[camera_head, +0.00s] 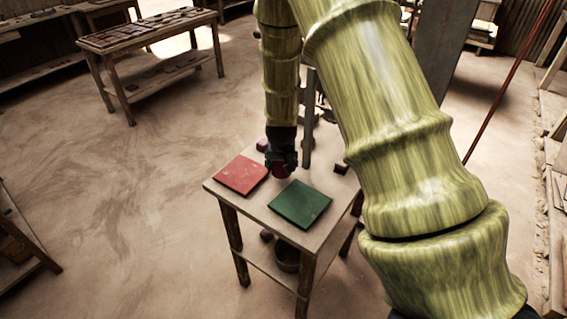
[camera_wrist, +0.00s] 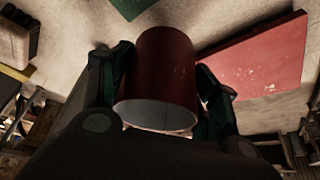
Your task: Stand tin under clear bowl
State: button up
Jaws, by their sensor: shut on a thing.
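My gripper (camera_head: 282,162) is over the small wooden table, between a red tile and a green tile. It is shut on a dark red tin, which shows at the fingertips in the head view (camera_head: 280,171). In the wrist view, the tin (camera_wrist: 160,75) sits between the two fingers of my gripper (camera_wrist: 163,85), with its pale round end facing the camera. I cannot tell whether the tin touches the tabletop. I cannot make out a clear bowl in either view; my arm hides part of the table's right side.
The table (camera_head: 250,205) bears the red tile (camera_head: 241,175) at left and the green tile (camera_head: 299,204) at front right. Small dark blocks lie near its back and right edge. A bucket (camera_head: 286,258) stands on the lower shelf. A long bench (camera_head: 150,35) stands at upper left.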

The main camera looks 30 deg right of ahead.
jog(key=shift+w+d+f, duration=0.1)
jog(key=shift+w+d, duration=0.2)
jog(key=shift+d, duration=0.2)
jog(key=shift+w+d+f, duration=0.1)
jog(key=shift+w+d, duration=0.2)
jog(key=shift+d, duration=0.2)
jog(key=shift+s+f+p, duration=0.1)
jog(key=shift+f+p, duration=0.4)
jog(key=shift+p, duration=0.15)
notch_tip(320, 180, down, 2)
jog(key=shift+f+p, duration=0.1)
jog(key=shift+p, duration=0.45)
jog(key=shift+f, duration=0.1)
jog(key=shift+a, duration=0.1)
jog(key=shift+f, duration=0.15)
jog(key=o, duration=1)
jog(key=shift+r, duration=0.25)
